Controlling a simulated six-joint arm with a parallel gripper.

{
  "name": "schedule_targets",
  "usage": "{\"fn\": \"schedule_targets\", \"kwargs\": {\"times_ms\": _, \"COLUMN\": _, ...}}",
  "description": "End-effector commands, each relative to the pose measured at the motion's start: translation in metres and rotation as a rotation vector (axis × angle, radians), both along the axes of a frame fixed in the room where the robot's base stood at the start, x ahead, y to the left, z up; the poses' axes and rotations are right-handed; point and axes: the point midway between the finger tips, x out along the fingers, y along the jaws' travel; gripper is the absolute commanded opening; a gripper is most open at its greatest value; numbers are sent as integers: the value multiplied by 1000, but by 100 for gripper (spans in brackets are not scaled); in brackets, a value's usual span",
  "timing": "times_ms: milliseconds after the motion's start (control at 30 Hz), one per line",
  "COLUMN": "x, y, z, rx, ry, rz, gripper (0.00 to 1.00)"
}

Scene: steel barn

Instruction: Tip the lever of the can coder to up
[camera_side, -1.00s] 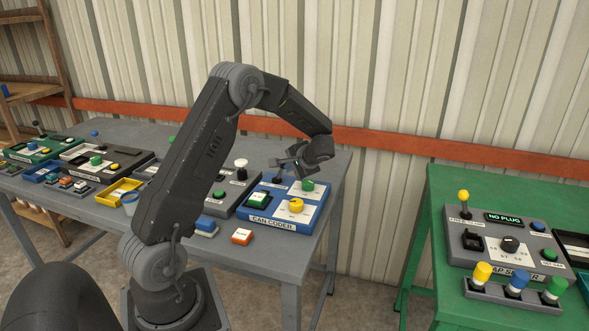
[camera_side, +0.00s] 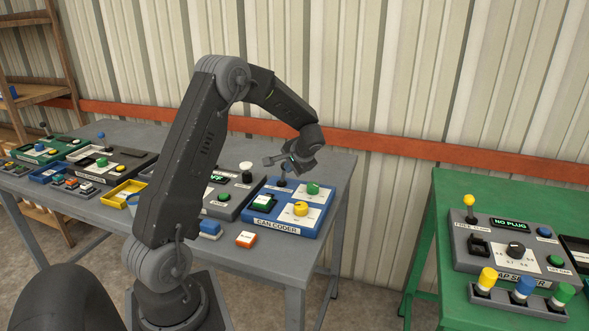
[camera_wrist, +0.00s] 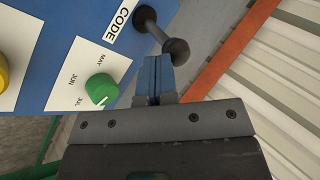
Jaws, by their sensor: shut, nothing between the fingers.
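The can coder (camera_side: 262,224) is a blue panel at the right end of the grey table. It has a green button, a yellow knob and a green knob (camera_side: 312,188); the green knob also shows in the wrist view (camera_wrist: 101,88). Its black ball-topped lever (camera_wrist: 176,50) stands by the CODE label, leaning toward the lower right of that view. My gripper (camera_wrist: 154,60) is shut, its blue fingertips together close beside the lever's ball. I cannot tell whether they touch. In the side view my gripper (camera_side: 287,168) is just over the lever's corner, partly covering the lever.
A grey panel with a lit display (camera_side: 218,178) stands left of the coder. An orange-and-white button box (camera_side: 246,239) and a blue one (camera_side: 209,229) lie in front. A corrugated wall rises behind. A green table (camera_side: 445,310) with another panel stands at right.

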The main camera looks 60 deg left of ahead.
Motion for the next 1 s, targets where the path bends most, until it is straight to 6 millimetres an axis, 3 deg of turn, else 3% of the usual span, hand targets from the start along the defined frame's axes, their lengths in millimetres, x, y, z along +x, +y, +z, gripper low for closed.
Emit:
{"fn": "schedule_targets", "kwargs": {"times_ms": 200, "x": -13, "y": 13, "z": 6, "rx": -114, "ry": -116, "rz": 5, "gripper": 0}}
{"fn": "schedule_targets", "kwargs": {"times_ms": 1000, "x": -35, "y": 35, "z": 9, "rx": -109, "ry": -108, "rz": 0, "gripper": 0}}
